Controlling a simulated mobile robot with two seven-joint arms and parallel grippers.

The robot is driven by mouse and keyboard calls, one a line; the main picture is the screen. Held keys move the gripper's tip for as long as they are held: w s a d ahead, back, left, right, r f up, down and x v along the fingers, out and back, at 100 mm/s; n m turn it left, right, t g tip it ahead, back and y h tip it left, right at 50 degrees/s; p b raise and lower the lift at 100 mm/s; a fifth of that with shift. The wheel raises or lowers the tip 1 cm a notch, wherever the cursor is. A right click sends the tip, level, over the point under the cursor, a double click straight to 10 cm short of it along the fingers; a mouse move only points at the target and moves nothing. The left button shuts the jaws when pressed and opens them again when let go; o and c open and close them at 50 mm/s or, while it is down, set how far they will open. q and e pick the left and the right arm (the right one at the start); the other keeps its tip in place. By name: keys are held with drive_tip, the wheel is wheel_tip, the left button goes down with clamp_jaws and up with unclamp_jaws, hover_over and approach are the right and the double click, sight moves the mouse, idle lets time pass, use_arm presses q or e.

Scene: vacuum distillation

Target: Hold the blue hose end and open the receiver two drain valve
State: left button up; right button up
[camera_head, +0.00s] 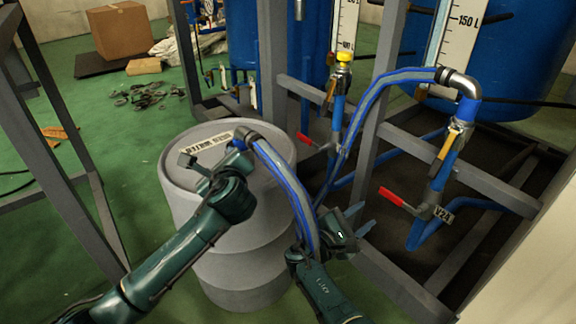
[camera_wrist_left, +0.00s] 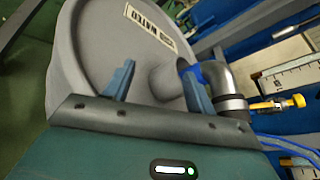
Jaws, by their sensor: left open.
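The blue hose (camera_head: 285,180) has a metal elbow end (camera_head: 245,132) on top of the grey drum (camera_head: 240,255). My left gripper (camera_head: 208,170) is open just left of this end. In the left wrist view the fingers (camera_wrist_left: 157,85) are spread, and the metal elbow (camera_wrist_left: 228,82) lies beyond the right finger. My right gripper (camera_head: 360,219) has its fingers apart, behind the hose's lower part and below the pipework. A valve with a red handle (camera_head: 392,197) sits on the right blue pipe, beside a V24 tag (camera_head: 443,213). No receiver two label is readable.
Grey frame posts and rails (camera_head: 375,120) stand before the blue tanks (camera_head: 520,55). Another red-handled valve (camera_head: 305,138) is on the middle pipe. A yellow handle (camera_head: 447,148) is above the V24 valve. A cardboard box (camera_head: 120,30) stands far back. The green floor at left is partly clear.

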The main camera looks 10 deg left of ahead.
use_arm(q)
drive_tip(key=s+d+r+m+t, duration=0.1)
drive_tip(key=d+r+m, duration=0.15)
drive_tip(key=d, duration=0.85)
drive_tip(key=s+d+r+m+t, duration=0.1)
drive_tip(key=d+m+t, duration=0.15)
drive_tip(key=d, duration=0.85)
drive_tip(key=n+g+y, duration=0.4)
drive_tip(key=y, duration=0.3)
approach(251, 137)
drive_tip(key=shift+h, duration=0.3)
drive_tip(key=x, duration=1.1)
drive_tip(key=shift+w+f, duration=0.35)
drive_tip(key=shift+f, duration=0.05)
drive_tip(key=shift+c, duration=0.2)
